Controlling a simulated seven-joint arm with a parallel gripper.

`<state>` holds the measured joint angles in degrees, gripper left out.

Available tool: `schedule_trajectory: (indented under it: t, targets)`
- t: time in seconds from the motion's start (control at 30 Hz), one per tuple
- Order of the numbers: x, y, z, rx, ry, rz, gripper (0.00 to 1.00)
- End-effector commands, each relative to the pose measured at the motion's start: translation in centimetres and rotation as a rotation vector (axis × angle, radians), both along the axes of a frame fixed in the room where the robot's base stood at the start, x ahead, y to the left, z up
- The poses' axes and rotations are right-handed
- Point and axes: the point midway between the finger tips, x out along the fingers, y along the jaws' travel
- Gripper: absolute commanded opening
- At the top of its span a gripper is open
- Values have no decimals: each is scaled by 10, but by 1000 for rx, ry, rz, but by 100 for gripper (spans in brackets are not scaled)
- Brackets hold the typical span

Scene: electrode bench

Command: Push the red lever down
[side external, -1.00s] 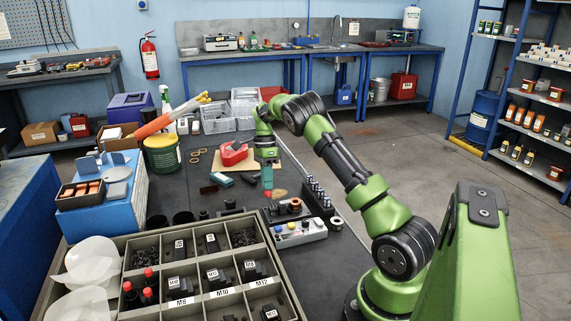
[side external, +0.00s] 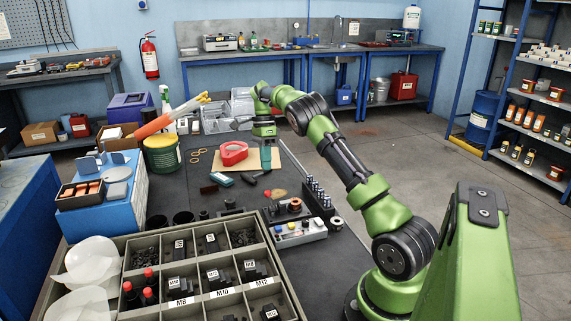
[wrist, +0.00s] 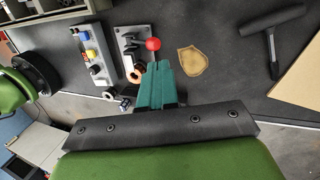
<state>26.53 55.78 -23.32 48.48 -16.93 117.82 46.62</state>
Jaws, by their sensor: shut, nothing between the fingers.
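The red lever ends in a red ball knob (wrist: 153,44) on a metal base plate (wrist: 130,42) in the wrist view. In the side external view the red knob (side external: 268,193) is small, and its lever's angle cannot be told. My gripper (wrist: 158,66) shows teal fingers closed together with nothing between them. In the wrist view the fingertips appear just below the knob in the picture, and contact cannot be made out. In the side external view my gripper (side external: 265,170) is above the bench, farther back than the knob and apart from it.
A box with coloured buttons (wrist: 92,52) stands beside the lever's plate. A tan shield-shaped patch (wrist: 191,60) and a black-handled tool (wrist: 272,30) lie on the other side. A large compartment tray (side external: 197,233) fills the near bench. A red object (side external: 233,153) sits on a board behind.

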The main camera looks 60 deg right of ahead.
Motion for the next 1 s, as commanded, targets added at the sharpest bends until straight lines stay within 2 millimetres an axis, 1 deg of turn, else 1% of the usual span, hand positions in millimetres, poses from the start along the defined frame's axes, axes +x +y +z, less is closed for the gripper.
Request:
schedule_trajectory:
  t: [0.03,0.2,0.4,0.63,1.0]
  targets:
    - [2,-4,10,-3,-3,-2,0]
    - [6,-10,35,-2,-3,-2,0]
    - [9,-14,49,-1,1,0,0]
    - [10,-14,56,0,-2,-3,0]
    - [10,-15,56,-4,-6,15,0]
